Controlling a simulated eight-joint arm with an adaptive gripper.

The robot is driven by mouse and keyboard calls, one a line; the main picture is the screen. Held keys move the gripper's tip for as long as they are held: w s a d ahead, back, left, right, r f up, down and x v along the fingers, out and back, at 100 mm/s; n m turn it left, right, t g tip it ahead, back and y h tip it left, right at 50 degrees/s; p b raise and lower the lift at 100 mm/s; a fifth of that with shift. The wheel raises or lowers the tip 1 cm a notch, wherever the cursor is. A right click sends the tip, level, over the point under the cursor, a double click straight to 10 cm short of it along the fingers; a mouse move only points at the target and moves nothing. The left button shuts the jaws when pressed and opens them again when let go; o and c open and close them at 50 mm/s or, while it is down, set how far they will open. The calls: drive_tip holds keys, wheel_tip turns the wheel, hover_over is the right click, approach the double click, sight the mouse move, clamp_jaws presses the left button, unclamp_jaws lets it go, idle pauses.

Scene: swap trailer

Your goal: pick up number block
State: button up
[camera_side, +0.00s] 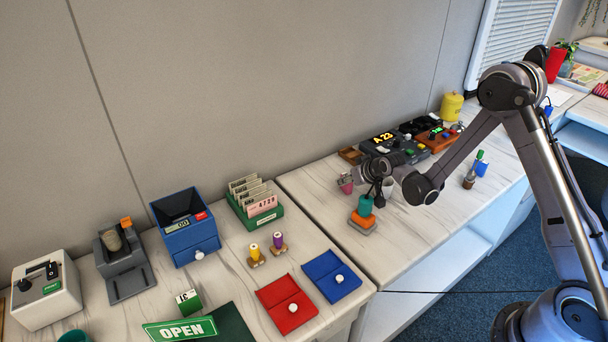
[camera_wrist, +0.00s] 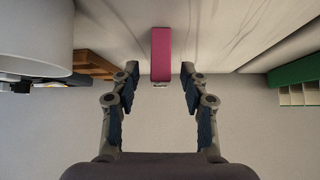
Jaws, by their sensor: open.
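A small green and white block (camera_side: 188,300) with dark figures on its white face sits on the near left counter, left of the red folder. My gripper (camera_side: 352,178) is far from it, low over the right counter at the back. In the wrist view my open gripper (camera_wrist: 160,88) has its two dark-padded fingers apart. A magenta block (camera_wrist: 161,52) shows in the gap between them, and no finger visibly touches it. It appears as a small pink piece in the side view (camera_side: 347,187). Whether this pink piece bears a number cannot be seen.
A teal and orange stamp-like thing (camera_side: 362,221) stands close in front of my gripper. A green card rack (camera_side: 262,219), a blue box (camera_side: 190,248) and two pegs stand to the left. A wooden tray (camera_wrist: 93,64) and a white cylinder (camera_wrist: 35,38) are at the wrist view's left.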

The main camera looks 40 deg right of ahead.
drive_tip(key=shift+x, duration=1.05)
clamp_jaws()
drive_tip(key=shift+r, duration=0.1)
